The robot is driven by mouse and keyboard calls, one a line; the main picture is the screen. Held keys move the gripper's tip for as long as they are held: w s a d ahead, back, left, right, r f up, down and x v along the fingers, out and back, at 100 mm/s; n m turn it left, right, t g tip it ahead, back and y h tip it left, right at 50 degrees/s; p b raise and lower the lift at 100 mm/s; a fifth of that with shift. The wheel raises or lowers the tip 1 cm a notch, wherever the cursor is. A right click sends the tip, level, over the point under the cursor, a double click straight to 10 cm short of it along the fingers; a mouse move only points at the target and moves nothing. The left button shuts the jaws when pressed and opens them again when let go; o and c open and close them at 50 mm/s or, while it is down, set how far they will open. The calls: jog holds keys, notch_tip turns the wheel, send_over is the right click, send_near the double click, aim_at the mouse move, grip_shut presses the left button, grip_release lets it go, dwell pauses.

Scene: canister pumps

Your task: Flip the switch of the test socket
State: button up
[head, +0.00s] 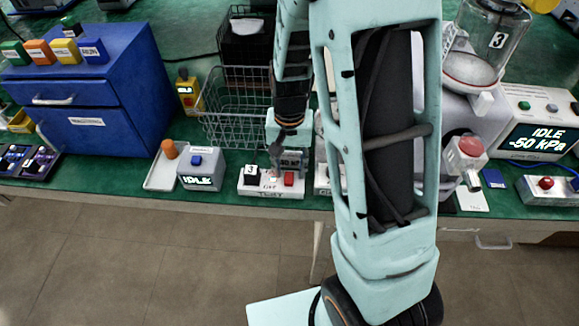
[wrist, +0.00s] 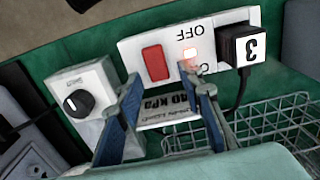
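The test socket is a white box (head: 272,190) at the table's front edge. It also shows in the wrist view (wrist: 214,27). A black plug marked 3 (wrist: 242,47) sits in one end. A red rocker switch (wrist: 155,63) is at the other end, also visible in the head view (head: 289,179). A lit indicator (wrist: 190,54) lies between them, near the lettering OFF. My gripper (wrist: 169,88) is open, with its two blue fingers apart and nothing held. It points down just behind the switch in the head view. I cannot tell whether a fingertip touches the box.
A small label plate reading kPa (wrist: 170,112) shows between and beyond my fingers. A white box with a black knob (wrist: 77,101) stands beside the socket. A wire basket (head: 235,105) is behind it. A grey IDLE box (head: 201,170) stands to the left.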

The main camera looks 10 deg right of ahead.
jog(key=shift+c, duration=0.5)
grip_shut()
jog(key=shift+s+a+r+t+h+b, duration=0.15)
jog(key=shift+s+t+h+b, duration=0.2)
jog(key=shift+t, duration=0.55)
jog(key=shift+r+t, duration=0.1)
jog(key=shift+t, duration=0.4)
jog(key=shift+o, duration=0.5)
grip_release()
